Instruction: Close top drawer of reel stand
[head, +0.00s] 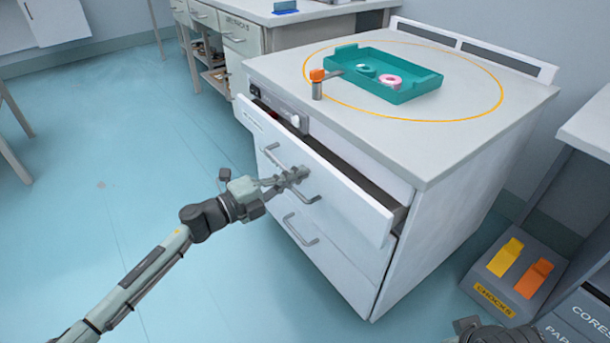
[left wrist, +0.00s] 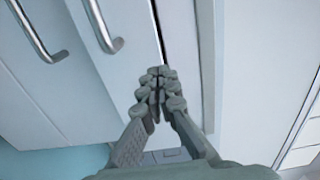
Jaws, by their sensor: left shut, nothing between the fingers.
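The reel stand (head: 450,160) is a white cabinet with a grey top. Its top drawer (head: 350,204) is partly open, with a dark gap behind its front. My left gripper (head: 297,175) is shut and empty in front of this drawer front, close to its bar handle (head: 312,197). In the left wrist view, the shut fingertips (left wrist: 160,85) appear near the drawer's upper edge, beside the dark gap, with the handle (left wrist: 103,25) to their left. Whether they touch the front is unclear. My right gripper (head: 490,332) is only partly in view at the bottom right edge.
The lower drawer (head: 330,250) looks shut. On the stand's top are a teal tray (head: 405,95) with a pink ring and a teal ring, and an orange-topped post (head: 317,84). A chocks box (head: 515,275) stands right of the stand. The blue floor at left is clear.

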